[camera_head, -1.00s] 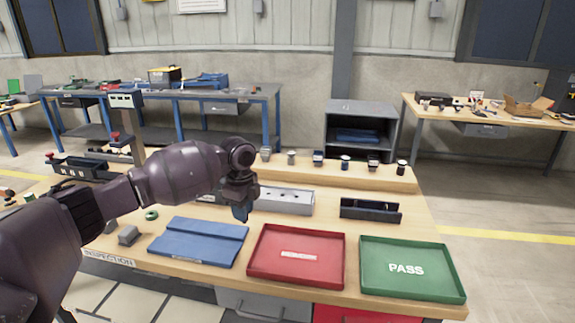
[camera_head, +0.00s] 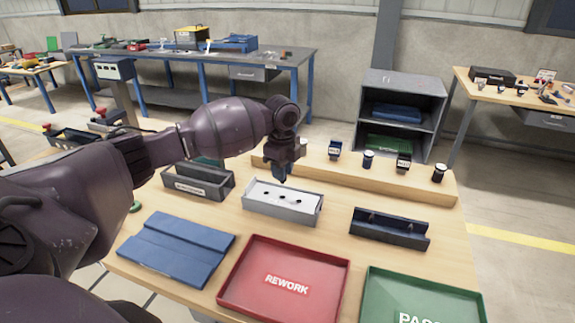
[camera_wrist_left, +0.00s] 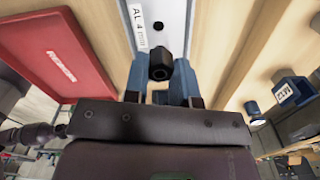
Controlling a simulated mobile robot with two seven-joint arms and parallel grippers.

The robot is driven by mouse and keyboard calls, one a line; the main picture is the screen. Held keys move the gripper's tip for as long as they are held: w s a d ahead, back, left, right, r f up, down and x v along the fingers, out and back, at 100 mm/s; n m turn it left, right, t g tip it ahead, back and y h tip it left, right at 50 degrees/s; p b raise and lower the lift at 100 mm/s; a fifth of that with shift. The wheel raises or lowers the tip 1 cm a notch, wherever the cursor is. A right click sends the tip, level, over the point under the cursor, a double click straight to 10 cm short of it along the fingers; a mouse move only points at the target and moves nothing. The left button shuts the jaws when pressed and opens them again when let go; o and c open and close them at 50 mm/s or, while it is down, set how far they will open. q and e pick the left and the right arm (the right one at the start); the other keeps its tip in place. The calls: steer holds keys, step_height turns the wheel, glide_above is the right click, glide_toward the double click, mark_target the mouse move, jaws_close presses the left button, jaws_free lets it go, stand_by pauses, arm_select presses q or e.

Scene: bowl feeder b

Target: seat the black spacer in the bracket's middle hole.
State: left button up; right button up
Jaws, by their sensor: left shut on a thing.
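The bracket (camera_head: 257,206) is a light grey block with a white top and a row of dark holes, in the middle of the bench. My left gripper (camera_head: 281,174) is above its back edge, fingers pointing down. In the left wrist view, the blue fingers of the left gripper (camera_wrist_left: 161,78) are shut on the black spacer (camera_wrist_left: 160,63), a short dark ring. The bracket (camera_wrist_left: 168,12) lies below, with one hole and an "AL 4" label showing beside the spacer; other holes are hidden. My right gripper is not in view.
A red REWORK tray (camera_head: 322,257), a green PASS tray (camera_head: 375,290) and a blue mat (camera_head: 175,247) lie in front. A dark holder (camera_head: 390,229) stands to the right, a grey bin (camera_head: 198,182) to the left. Small parts stand on the wooden ledge (camera_head: 350,170) behind.

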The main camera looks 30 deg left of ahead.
arm_select(q)
steer(key=shift+s+r, duration=0.1)
steer(key=shift+s, duration=0.05)
steer(key=shift+r+p, duration=0.15)
steer(key=shift+p, duration=0.5)
step_height(320, 180, down, 3)
steer(key=shift+r+b, duration=0.1)
steer(key=shift+b, duration=0.25)
steer(key=shift+f, duration=0.95)
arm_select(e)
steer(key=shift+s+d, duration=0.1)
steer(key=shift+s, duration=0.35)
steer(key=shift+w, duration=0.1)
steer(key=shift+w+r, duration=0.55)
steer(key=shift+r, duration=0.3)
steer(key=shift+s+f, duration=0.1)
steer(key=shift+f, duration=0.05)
